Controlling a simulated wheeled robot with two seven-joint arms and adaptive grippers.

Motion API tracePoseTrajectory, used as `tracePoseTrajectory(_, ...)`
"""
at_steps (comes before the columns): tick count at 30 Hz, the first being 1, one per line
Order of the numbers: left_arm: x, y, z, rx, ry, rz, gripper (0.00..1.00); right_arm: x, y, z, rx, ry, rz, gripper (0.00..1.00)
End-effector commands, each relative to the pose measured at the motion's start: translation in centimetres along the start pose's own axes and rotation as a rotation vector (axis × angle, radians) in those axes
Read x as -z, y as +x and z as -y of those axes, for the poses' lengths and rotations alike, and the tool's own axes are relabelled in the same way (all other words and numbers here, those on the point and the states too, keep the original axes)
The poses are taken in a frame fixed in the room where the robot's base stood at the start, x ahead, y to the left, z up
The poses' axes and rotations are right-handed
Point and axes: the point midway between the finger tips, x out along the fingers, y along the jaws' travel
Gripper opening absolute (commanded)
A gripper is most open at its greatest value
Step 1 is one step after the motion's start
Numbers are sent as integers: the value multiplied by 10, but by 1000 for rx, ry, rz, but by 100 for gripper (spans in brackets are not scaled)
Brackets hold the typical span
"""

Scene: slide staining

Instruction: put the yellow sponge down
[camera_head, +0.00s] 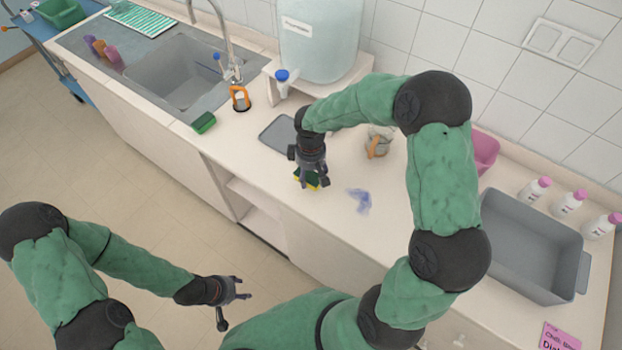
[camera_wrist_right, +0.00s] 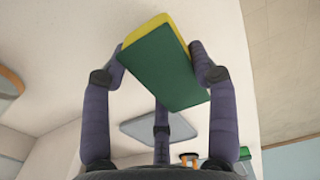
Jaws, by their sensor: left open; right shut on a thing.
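The yellow sponge (camera_wrist_right: 147,30) has a dark green scouring side and sits between the fingers of my right gripper (camera_wrist_right: 160,70), which is shut on it. In the head view the sponge (camera_head: 311,181) shows below my right gripper (camera_head: 311,172), over the counter near its front edge. Whether the sponge touches the counter I cannot tell. My left gripper (camera_head: 238,290) is open and empty, out over the floor in front of the counter.
A blue-purple smear (camera_head: 359,200) lies on the counter (camera_head: 270,190) right of the sponge. A grey tray (camera_head: 274,133) lies behind the right gripper. A green sponge (camera_head: 203,122) lies near the sink (camera_head: 180,72). A grey basin (camera_head: 530,250) and white bottles (camera_head: 570,203) stand at right.

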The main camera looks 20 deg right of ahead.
Motion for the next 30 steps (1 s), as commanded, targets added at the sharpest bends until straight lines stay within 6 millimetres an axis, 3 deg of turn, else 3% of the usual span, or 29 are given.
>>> tracePoseTrajectory(9, 0, 7, 2, 0, 0, 0, 50, 2, 38, -5, 1, 1, 1, 33)
tracePoseTrajectory(21, 0, 10, 4, 0, 0, 0, 50, 2, 42, -5, 0, 0, 0, 33)
tracePoseTrajectory(22, 0, 9, 3, 0, 0, 0, 50, 2, 41, -5, 0, 0, 0, 67)
tracePoseTrajectory(24, 0, 9, 3, 0, 0, 0, 50, 2, 40, -5, 0, 0, 0, 83)
tracePoseTrajectory(30, 0, 9, 3, 0, 0, 0, 50, 2, 40, -5, 0, 0, 0, 83)
